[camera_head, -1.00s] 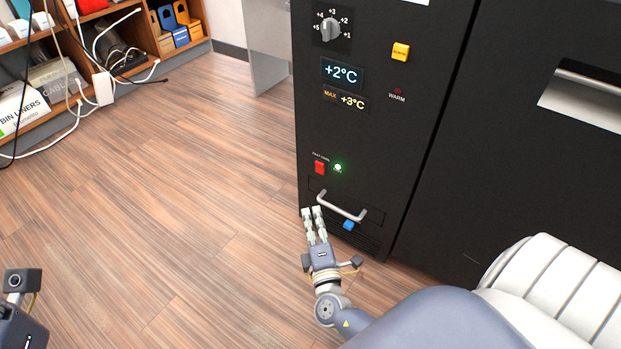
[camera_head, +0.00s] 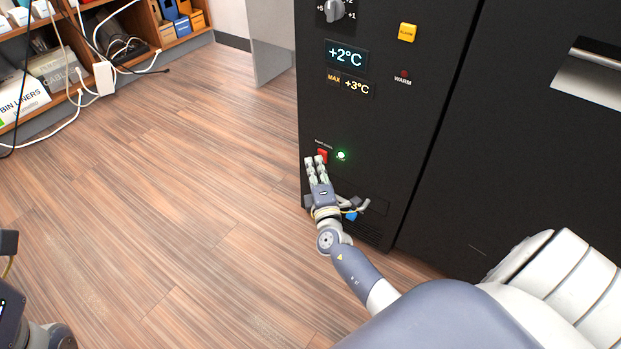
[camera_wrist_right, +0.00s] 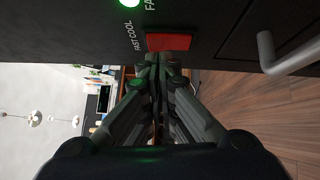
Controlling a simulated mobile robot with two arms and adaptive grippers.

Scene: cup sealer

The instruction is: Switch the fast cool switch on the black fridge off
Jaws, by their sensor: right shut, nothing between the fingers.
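The black fridge (camera_head: 375,125) stands at the centre right of the head view. Its red fast cool switch (camera_head: 322,155) is low on the front, beside a lit green lamp (camera_head: 341,155). The right wrist view shows the red switch (camera_wrist_right: 169,42), the "FAST COOL" label (camera_wrist_right: 134,37) and the green glow (camera_wrist_right: 126,3). My right gripper (camera_head: 316,159) is shut and empty, its fingertips at the lower part of the switch. I cannot tell whether they touch it. The fingers partly hide the switch in the head view. Part of my left arm shows at the lower left; its fingers are out of view.
A grey drawer handle (camera_wrist_right: 285,55) sticks out of the fridge near my right gripper. A blue part (camera_head: 351,215) sits below it. A yellow alarm button (camera_head: 407,32) is higher up. Shelves with cables (camera_head: 90,60) stand far left. The wooden floor between is clear.

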